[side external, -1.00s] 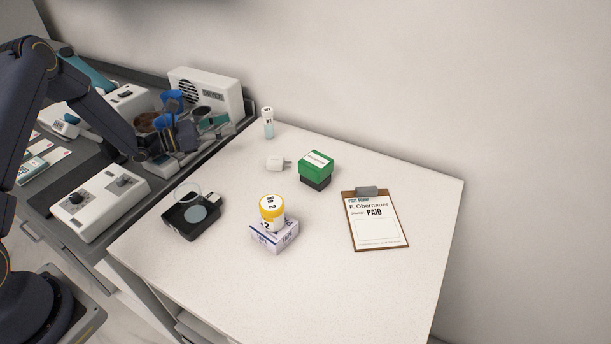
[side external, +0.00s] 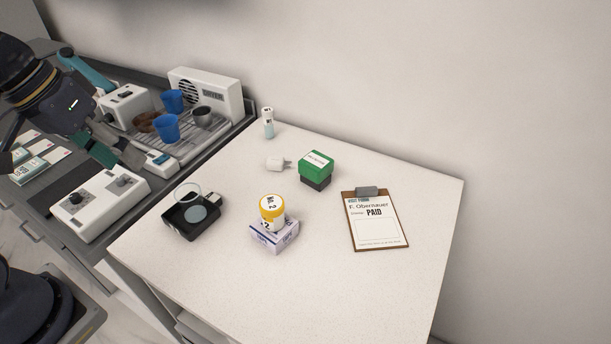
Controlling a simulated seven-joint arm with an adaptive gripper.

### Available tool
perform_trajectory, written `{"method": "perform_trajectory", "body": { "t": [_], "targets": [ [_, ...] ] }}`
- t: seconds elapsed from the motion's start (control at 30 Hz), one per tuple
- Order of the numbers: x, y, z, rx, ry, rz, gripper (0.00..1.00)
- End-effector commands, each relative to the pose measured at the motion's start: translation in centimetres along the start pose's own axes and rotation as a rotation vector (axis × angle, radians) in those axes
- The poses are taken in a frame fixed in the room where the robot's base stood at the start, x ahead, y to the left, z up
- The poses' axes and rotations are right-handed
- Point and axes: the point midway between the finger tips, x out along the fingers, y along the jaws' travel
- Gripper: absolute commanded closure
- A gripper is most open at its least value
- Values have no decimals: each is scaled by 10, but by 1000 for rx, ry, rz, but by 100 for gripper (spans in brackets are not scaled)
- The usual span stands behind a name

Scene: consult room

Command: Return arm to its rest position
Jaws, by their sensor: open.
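My gripper (side external: 72,138) is at the upper left in the side external view, over the grey counter (side external: 60,215). It is open, and I see nothing held in it. One teal-tipped finger shows near the white control box with knobs; the other finger is partly cut off by the left edge. The gripper is clear of the white table (side external: 330,290).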

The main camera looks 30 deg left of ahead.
Motion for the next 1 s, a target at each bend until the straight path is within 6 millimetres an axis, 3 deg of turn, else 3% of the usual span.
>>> {"method": "perform_trajectory", "body": {
  "t": [0.1,0.23,1.0],
  "targets": [
    [-17,-17,8,152,119,-88,45],
    [-24,-26,11,229,180,-138,45],
    [-26,-28,11,239,187,-147,45]
  ]
}}
